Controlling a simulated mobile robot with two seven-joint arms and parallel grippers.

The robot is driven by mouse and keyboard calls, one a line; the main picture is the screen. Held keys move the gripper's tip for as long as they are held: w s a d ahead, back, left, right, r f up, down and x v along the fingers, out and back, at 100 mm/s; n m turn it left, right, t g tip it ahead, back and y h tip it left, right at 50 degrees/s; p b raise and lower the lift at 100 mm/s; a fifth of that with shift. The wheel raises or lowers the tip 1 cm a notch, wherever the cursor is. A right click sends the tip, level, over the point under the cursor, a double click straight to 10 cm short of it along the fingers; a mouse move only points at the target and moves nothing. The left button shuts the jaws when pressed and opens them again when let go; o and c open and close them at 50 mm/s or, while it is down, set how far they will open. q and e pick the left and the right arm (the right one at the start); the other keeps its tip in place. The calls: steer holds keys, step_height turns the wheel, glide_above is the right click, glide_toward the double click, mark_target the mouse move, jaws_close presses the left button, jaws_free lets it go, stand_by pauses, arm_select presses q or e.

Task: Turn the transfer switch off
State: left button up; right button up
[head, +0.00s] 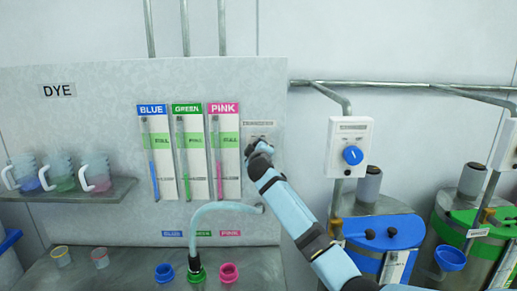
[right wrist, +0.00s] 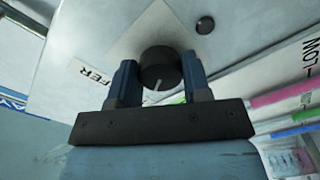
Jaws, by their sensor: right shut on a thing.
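The transfer switch is a round black knob (right wrist: 158,66) on a pale plate in the right wrist view, with a white pointer line on the side facing my gripper. A partly hidden label beside it ends in "FER". My right gripper (right wrist: 160,80) has one finger on each side of the knob and is shut on it. In the head view my right gripper (head: 258,146) reaches up to the switch plate (head: 260,129) on the dye panel and hides the knob. My left gripper is not in view.
Left of the switch hang three dye gauges, blue (head: 156,160), green (head: 190,160) and pink (head: 224,160). A curved hose (head: 215,208) lies below, over a green cup. A white box with a blue knob (head: 352,155) is to the right, above a blue-lidded drum (head: 375,232).

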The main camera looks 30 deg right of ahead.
stand_by(0.3)
steer(key=o, duration=0.9)
steer(key=shift+o, duration=0.2)
steer(key=b+v, duration=0.3)
steer(key=v, duration=1.1)
steer(key=shift+d, duration=0.1)
